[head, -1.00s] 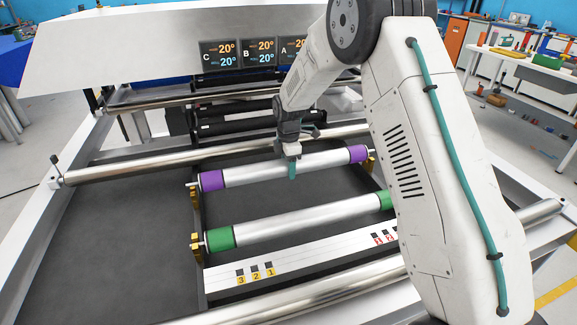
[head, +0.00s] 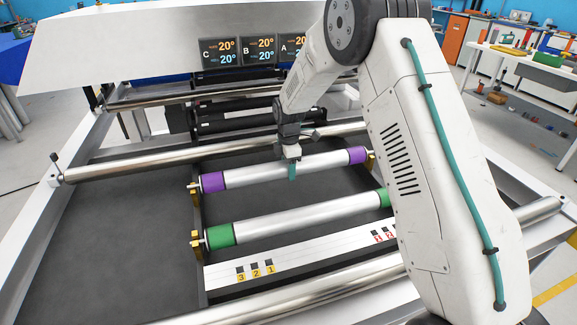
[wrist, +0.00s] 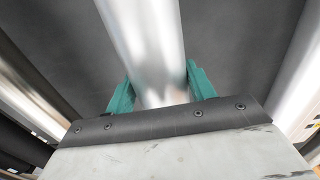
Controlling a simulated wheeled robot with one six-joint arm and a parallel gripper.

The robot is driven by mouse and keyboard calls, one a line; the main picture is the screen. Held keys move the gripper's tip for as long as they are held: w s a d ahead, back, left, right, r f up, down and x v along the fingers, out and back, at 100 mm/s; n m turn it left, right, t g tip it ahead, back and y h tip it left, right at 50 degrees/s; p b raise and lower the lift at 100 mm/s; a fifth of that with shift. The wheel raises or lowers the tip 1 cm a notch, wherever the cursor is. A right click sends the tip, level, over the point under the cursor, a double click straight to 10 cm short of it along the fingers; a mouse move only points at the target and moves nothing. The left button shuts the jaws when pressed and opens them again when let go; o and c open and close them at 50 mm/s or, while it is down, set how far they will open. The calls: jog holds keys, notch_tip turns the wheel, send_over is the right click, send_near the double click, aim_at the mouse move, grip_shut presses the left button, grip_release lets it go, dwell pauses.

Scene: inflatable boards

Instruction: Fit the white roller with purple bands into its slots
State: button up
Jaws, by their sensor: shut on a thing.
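The white roller with purple bands (head: 245,174) lies across the frame in the head view, with a purple band near each end. Its left end is at a brass slot bracket (head: 194,192) and its right end is by another brass bracket (head: 371,160). I cannot tell whether the ends are fully seated. My gripper (head: 292,170) is shut on the roller near its middle, from above. In the wrist view the teal fingers (wrist: 160,90) stand on either side of the roller's pale barrel.
A roller with green bands (head: 290,218) lies parallel in front, its left end at a brass bracket (head: 196,243). A long metal bar (head: 130,173) runs behind. A white strip with numbered labels (head: 300,255) lies in front. My arm hides the right side.

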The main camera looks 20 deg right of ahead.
jog(key=shift+f, duration=1)
jog(key=o, duration=1.6)
jog(key=shift+o, duration=0.2)
jog(key=shift+f, duration=0.1)
notch_tip(320, 180, up, 8)
jog(key=shift+f, duration=0.1)
